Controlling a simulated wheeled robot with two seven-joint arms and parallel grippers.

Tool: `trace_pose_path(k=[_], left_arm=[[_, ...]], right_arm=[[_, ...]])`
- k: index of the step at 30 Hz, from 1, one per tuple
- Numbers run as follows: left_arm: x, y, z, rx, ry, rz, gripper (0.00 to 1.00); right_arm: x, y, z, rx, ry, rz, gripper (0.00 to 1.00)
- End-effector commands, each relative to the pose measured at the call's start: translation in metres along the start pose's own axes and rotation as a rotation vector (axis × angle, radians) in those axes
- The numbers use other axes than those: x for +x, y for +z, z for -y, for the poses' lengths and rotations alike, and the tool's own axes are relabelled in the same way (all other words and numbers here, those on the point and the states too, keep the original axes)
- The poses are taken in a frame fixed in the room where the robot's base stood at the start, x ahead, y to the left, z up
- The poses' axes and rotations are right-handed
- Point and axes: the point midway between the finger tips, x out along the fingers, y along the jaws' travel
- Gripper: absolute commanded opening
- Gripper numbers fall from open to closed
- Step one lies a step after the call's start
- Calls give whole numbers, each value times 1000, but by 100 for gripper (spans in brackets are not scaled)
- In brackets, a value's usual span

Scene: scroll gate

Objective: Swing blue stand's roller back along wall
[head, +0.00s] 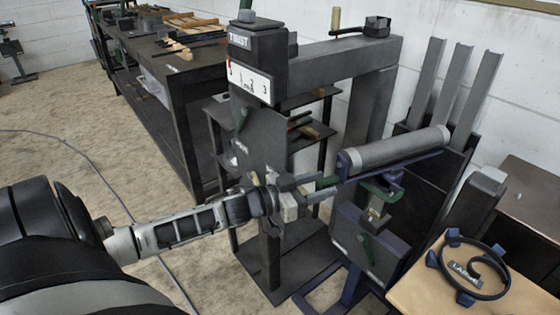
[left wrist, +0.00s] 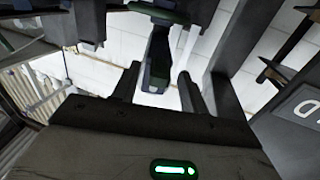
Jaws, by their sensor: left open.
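The grey roller (head: 395,150) lies on a dark blue arm on top of the blue stand (head: 352,288), slanting up to the right. My right gripper is out of view.
A dark grey machine frame (head: 345,65) with a scale plate (head: 249,82) stands close to my left gripper. Upright grey channels (head: 465,85) stand against the wall behind the roller.

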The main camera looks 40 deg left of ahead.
Motion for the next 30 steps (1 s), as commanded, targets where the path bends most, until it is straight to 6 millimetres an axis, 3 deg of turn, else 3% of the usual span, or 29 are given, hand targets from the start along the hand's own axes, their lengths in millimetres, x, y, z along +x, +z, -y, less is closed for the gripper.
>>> trace_pose_path(k=[9,15,21,29,30], left_arm=[[-71,0,-1,-3,0,5,44],[-102,-1,0,-2,0,2,44],[-114,-1,0,0,1,0,44],[-115,-1,0,0,1,-2,44],[-115,0,-1,0,0,-1,32]], right_arm=[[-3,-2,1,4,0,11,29],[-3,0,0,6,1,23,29],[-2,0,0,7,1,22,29],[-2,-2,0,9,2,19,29],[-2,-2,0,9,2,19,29]])
